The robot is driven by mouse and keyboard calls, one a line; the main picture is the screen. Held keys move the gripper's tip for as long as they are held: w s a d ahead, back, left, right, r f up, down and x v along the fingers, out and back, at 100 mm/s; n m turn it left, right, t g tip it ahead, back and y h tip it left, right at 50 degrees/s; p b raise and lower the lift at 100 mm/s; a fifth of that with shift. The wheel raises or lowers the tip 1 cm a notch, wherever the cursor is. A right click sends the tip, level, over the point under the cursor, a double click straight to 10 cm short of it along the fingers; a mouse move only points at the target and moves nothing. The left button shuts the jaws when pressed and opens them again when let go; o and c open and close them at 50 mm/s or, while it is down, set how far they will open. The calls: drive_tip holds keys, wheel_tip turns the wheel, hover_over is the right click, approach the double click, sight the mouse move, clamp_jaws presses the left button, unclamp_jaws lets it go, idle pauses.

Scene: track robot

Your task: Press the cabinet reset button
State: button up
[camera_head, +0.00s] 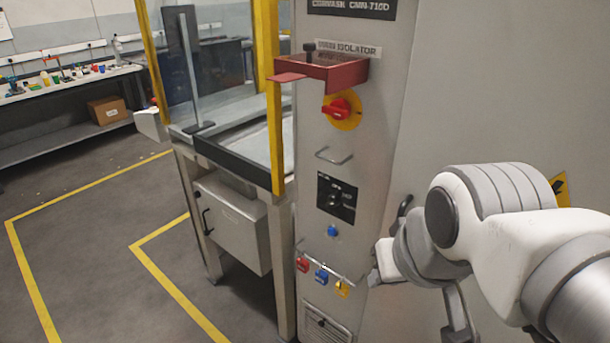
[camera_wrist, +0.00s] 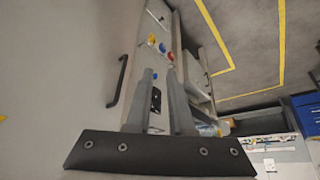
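The blue round button (camera_head: 332,231) sits on the grey cabinet front (camera_head: 365,130), below a black selector panel (camera_head: 336,198) and above a rail of hanging padlocks. My gripper (camera_head: 376,270) is right of and a little below the button in the head view, apart from it. In the wrist view the two grey fingers (camera_wrist: 161,74) point toward the cabinet front with a gap between them, and nothing is held. The black panel also shows between them (camera_wrist: 155,100). The button cannot be made out clearly in the wrist view.
Red, blue and yellow padlocks (camera_head: 321,276) hang on the rail. A red shelf (camera_head: 320,70) juts out above a red-and-yellow isolator switch (camera_head: 342,109). A metal handle (camera_head: 334,157) sticks out between switch and panel. A yellow-framed glass enclosure (camera_head: 230,90) stands left. Floor at left is open.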

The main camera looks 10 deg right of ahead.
clamp_jaws()
idle(1.3)
